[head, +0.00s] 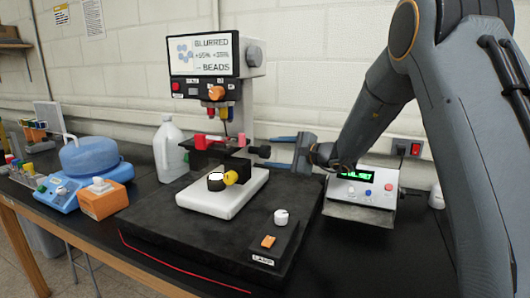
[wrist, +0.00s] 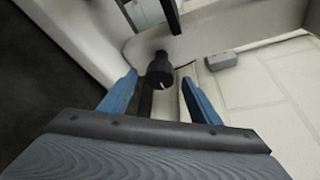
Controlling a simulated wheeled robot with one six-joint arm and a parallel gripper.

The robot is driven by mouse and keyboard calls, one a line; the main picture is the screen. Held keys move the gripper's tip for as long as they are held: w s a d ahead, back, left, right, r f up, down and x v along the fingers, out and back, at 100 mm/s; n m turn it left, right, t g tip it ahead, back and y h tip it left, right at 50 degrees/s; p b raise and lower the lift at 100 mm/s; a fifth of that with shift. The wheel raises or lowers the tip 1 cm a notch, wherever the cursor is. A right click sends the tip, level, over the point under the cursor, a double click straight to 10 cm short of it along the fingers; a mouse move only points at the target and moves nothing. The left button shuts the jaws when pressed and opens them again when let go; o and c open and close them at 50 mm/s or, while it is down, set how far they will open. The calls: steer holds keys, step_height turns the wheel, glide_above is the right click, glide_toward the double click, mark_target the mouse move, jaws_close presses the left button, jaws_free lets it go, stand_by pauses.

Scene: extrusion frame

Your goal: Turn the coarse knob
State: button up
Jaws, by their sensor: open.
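The coarse knob, a dark round knob, is on the right side of the microscope (head: 228,125). It shows small in the head view (head: 263,151) and at the middle of the wrist view (wrist: 159,70), with a light mark on its face. My gripper (head: 272,152) comes in from the right, with blue fingers pointing left at the knob. In the wrist view my gripper (wrist: 159,80) is open, one finger on each side of the knob. The fingers look apart from the knob, though the exact depth is hard to tell.
A display box (head: 362,188) stands right of the microscope, below my arm. A white jug (head: 170,150) stands behind left. A lamp box with a white knob (head: 281,216) and orange switch (head: 268,241) is in front. An orange box (head: 102,200) is at left.

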mark_target(268, 152)
steer(key=shift+p+x, duration=0.6)
steer(key=shift+x, duration=1.6)
steer(key=c, duration=1)
